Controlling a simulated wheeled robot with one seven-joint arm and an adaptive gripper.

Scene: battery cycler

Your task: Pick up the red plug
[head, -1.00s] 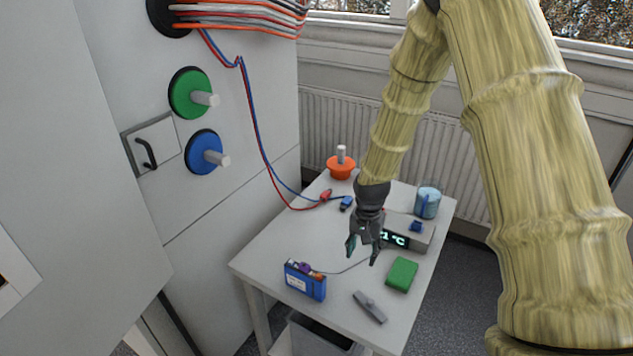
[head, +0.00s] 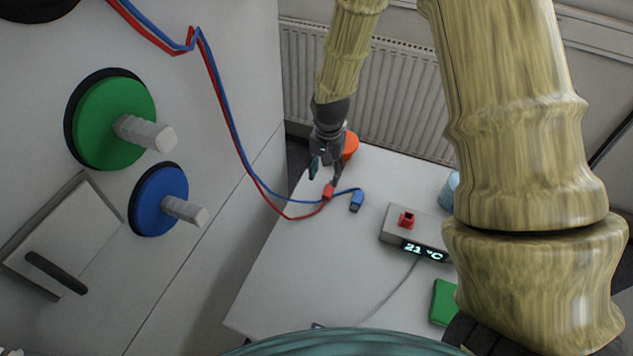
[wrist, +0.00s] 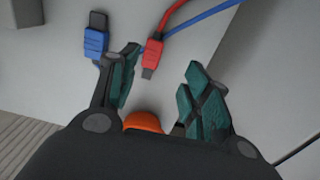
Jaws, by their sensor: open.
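The red plug (head: 328,192) lies on the white table (head: 290,262) at the end of a red cable in the head view. In the wrist view the red plug (wrist: 151,57) shows between the fingertips, nearer the left finger. My gripper (head: 326,176) is open and empty, just above and behind the plug in the head view; it also shows in the wrist view (wrist: 158,75). I cannot tell exactly how high the fingertips are above the plug.
A blue plug (head: 356,201) lies close beside the red one, outside my left finger in the wrist view (wrist: 95,42). An orange object (head: 350,146) stands behind my gripper. A grey display box (head: 414,232) with a red socket piece on top stands to the right. The table's front middle is clear.

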